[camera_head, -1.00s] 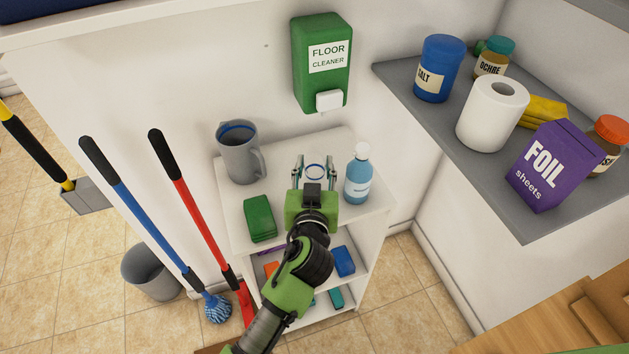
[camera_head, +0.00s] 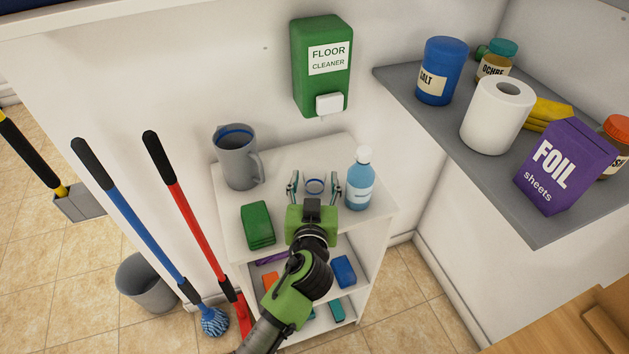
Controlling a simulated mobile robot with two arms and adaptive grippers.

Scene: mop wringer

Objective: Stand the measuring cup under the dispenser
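My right gripper is not in view.
Green pads (camera_head: 257,226) lie at the front left. A grey counter (camera_head: 500,190) with jars, a paper roll and a foil box is at right.

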